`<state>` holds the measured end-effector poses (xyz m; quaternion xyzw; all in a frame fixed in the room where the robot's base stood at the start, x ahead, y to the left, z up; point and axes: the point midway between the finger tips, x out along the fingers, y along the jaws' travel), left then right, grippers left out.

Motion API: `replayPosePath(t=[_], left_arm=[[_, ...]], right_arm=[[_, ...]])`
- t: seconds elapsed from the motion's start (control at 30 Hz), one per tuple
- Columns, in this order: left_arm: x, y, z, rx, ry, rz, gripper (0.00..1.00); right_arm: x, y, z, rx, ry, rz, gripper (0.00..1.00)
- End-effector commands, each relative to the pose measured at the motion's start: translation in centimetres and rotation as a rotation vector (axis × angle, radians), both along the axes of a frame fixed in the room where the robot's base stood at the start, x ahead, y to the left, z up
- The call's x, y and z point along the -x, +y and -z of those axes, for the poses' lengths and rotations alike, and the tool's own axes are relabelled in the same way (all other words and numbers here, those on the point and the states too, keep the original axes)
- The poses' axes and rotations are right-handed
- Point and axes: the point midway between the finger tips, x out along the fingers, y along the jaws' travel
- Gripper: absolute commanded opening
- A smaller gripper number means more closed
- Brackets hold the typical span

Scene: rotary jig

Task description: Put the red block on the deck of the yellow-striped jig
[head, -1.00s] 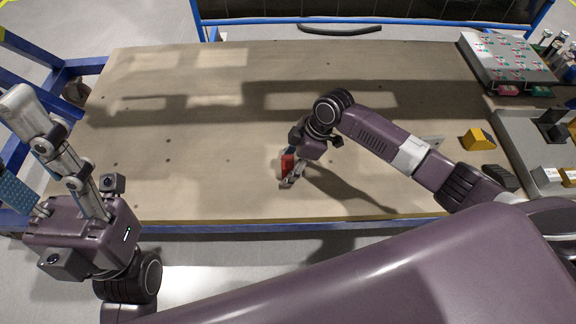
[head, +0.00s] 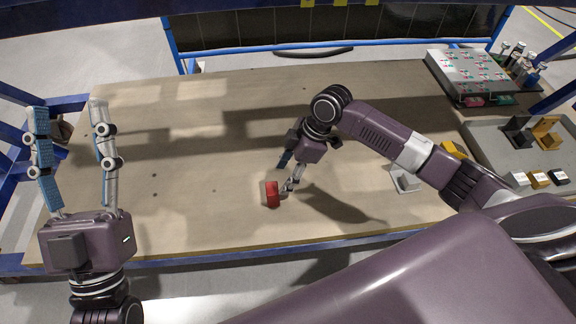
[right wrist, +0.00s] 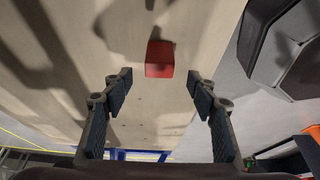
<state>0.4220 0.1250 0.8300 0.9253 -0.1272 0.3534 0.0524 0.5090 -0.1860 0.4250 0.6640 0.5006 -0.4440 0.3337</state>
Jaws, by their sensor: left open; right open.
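The red block (head: 271,194) lies on the wooden tabletop near its front edge. My right gripper (head: 286,176) is open just above and to the right of it, one finger close to its side. In the right wrist view the red block (right wrist: 160,58) shows ahead of the gap between the open fingers of my right gripper (right wrist: 160,82), with nothing between the fingertips. My left gripper (head: 68,106) is open and empty at the far left, fingers pointing away. I cannot make out a yellow-striped jig for certain; a yellow piece (head: 452,149) is partly hidden behind my right arm.
A grey bracket (head: 405,181) stands on the table beneath my right arm. A grey tray (head: 490,150) at the right holds black and yellow brackets and small blocks. A dotted panel box (head: 470,72) and bottles stand at the back right.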

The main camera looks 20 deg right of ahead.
Motion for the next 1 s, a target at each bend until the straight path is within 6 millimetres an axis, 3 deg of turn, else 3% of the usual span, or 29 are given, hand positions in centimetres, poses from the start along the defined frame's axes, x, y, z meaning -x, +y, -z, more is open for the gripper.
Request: replayPosePath(t=[0.1, 0.37, 0.47, 0.57, 0.67, 0.7, 0.8, 0.87, 1.0], left_arm=[[-1.3, -0.2, 1.4, -0.026, 0.09, -0.005, 0.47], [-2.6, -0.3, 3.3, -0.054, 0.188, -0.01, 0.47], [-2.6, -0.3, 3.5, -0.056, 0.193, -0.011, 0.47], [-2.6, -0.3, 3.5, -0.056, 0.193, -0.011, 0.47], [-2.6, -0.3, 3.5, -0.056, 0.193, -0.011, 0.47], [-2.6, -0.3, 3.5, -0.056, 0.193, -0.011, 0.47], [-2.6, -0.3, 3.5, -0.056, 0.192, -0.011, 0.47], [-2.6, -0.3, 3.5, -0.056, 0.192, -0.011, 0.47], [-2.6, -0.3, 3.5, -0.056, 0.192, -0.011, 0.47]], right_arm=[[0.1, -0.5, -1.2, 0.001, -0.001, 0.001, 0.53], [0.1, -0.3, -1.9, -0.007, -0.011, 0.003, 0.53], [-0.3, 2.2, -1.7, -0.055, -0.07, 0.031, 0.53], [-1.3, 7.0, -2.4, -0.169, -0.197, 0.103, 0.53], [-2.3, 12.1, -5.6, -0.35, -0.366, 0.221, 0.53], [-2.6, 13.6, -7.6, -0.433, -0.436, 0.276, 0.53], [-2.8, 15.5, -13.8, -0.644, -0.608, 0.418, 0.53], [-2.4, 15.3, -17.9, -0.77, -0.712, 0.503, 0.53], [0.1, 12.2, -27.2, -1.02, -0.948, 0.666, 0.53]])
